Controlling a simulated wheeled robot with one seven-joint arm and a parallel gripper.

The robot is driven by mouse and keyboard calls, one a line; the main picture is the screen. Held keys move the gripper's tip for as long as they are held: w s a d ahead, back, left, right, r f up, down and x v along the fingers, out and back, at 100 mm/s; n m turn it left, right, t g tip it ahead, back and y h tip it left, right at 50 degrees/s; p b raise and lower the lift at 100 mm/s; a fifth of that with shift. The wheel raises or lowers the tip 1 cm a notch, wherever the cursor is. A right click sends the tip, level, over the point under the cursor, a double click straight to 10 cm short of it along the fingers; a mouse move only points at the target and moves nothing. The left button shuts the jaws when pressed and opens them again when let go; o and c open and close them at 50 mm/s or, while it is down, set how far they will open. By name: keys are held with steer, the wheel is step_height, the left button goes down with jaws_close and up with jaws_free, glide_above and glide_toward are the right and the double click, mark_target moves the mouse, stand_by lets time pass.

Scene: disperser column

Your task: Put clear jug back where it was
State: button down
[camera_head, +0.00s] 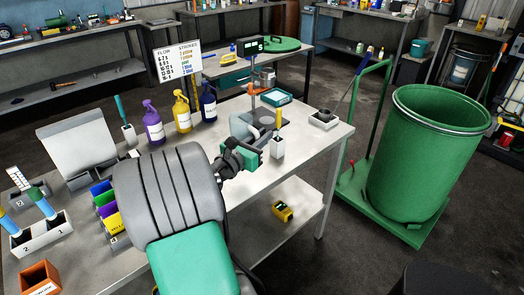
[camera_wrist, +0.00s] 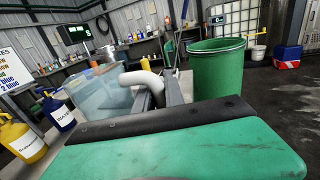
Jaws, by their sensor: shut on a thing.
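The clear jug (camera_wrist: 105,95) is a see-through container with a thick white handle (camera_wrist: 145,80). In the wrist view the handle lies between the two dark fingers of my gripper (camera_wrist: 165,92), which is shut on it. In the head view the jug (camera_head: 239,126) is partly hidden behind my gripper (camera_head: 256,150), over the table's back part, beside the grey scale plate (camera_head: 272,117). I cannot tell whether its base touches the table. My forearm hides part of the table's front.
A blue-and-white tray (camera_head: 276,96) lies behind. A green drum (camera_head: 425,150) stands right of the table (camera_head: 310,152).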

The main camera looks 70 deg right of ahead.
steer(key=d+f, duration=0.2)
steer(key=f, duration=0.1)
steer(key=d+f, duration=0.3)
steer(key=f, duration=0.1)
steer(key=w+d+f+b, duration=0.1)
steer(key=d+f, duration=0.2)
steer(key=shift+d+f, duration=0.25)
steer(key=shift+f, duration=0.05)
steer(key=shift+r, duration=0.1)
steer(key=c, duration=1.4)
jaws_free()
steer(key=shift+f, duration=0.2)
steer(key=shift+c, duration=0.2)
steer(key=shift+r, duration=0.1)
steer(key=shift+w+a, duration=0.1)
steer(key=shift+a, duration=0.15)
steer(key=v, duration=1.1)
steer(key=shift+a+b, duration=0.3)
steer(key=shift+b, duration=0.05)
